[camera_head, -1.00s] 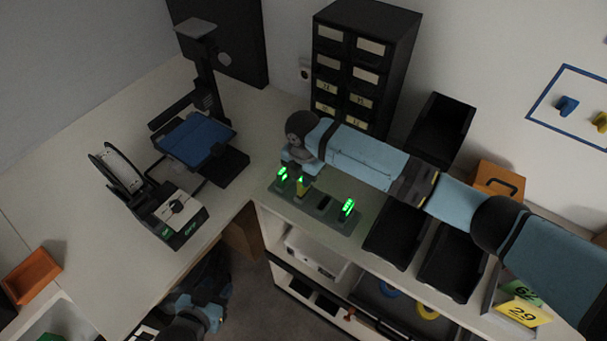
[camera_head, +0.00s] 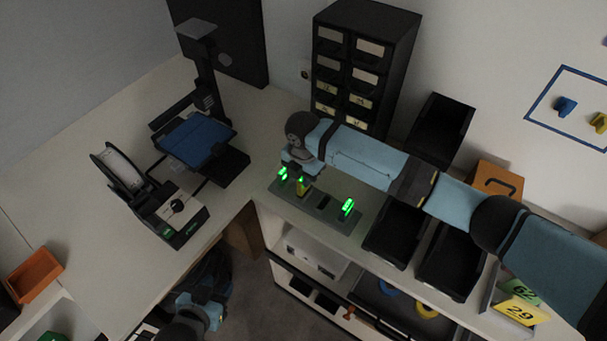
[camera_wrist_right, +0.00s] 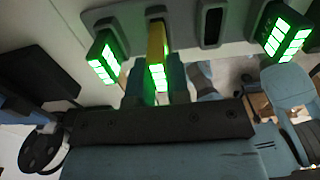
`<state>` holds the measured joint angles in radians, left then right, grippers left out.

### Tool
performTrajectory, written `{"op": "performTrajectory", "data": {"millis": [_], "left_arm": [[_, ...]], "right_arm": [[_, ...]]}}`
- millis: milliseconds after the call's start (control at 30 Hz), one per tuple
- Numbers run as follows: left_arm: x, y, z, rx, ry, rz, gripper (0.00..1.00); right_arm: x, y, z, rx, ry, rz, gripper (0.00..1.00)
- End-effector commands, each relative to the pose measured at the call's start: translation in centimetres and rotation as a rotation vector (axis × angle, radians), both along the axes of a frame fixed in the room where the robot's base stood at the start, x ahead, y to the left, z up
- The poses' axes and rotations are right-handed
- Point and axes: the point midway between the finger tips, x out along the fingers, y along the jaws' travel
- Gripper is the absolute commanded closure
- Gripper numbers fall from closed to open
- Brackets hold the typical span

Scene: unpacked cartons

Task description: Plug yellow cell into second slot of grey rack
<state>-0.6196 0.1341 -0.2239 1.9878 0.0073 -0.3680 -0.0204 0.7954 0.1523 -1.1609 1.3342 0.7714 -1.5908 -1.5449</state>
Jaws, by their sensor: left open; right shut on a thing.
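The grey rack (camera_head: 325,213) lies on the counter in the head view; it also shows along the top of the right wrist view (camera_wrist_right: 185,27). The yellow cell (camera_head: 303,188) stands at the rack's second slot from the left, its end meeting the rack. In the right wrist view the yellow cell (camera_wrist_right: 156,45) shows lit green bars. My right gripper (camera_wrist_right: 157,88) is shut on it, one finger on each side; it also shows from above (camera_head: 300,172). How deep the cell sits is hard to tell. My left gripper (camera_head: 207,313) is open, low at the bottom left.
Green-lit cells fill the rack's first slot (camera_wrist_right: 106,58) and last slot (camera_wrist_right: 284,38); the third slot (camera_wrist_right: 212,25) is empty. Black bins (camera_head: 396,234) stand right of the rack. A dark drawer cabinet (camera_head: 365,60) stands behind. A labelled device (camera_head: 178,215) sits on the left counter.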

Motion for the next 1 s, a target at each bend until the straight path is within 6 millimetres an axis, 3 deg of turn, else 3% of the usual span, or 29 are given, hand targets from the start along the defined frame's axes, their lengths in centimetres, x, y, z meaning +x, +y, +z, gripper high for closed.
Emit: {"op": "performTrajectory", "data": {"millis": [1000], "left_arm": [[0.03, -0.04, 0.14, -0.001, -0.001, -0.001, 0.57]], "right_arm": [[-0.01, 0.01, -0.78, 0.0, 0.0, 0.0, 1.0]]}}
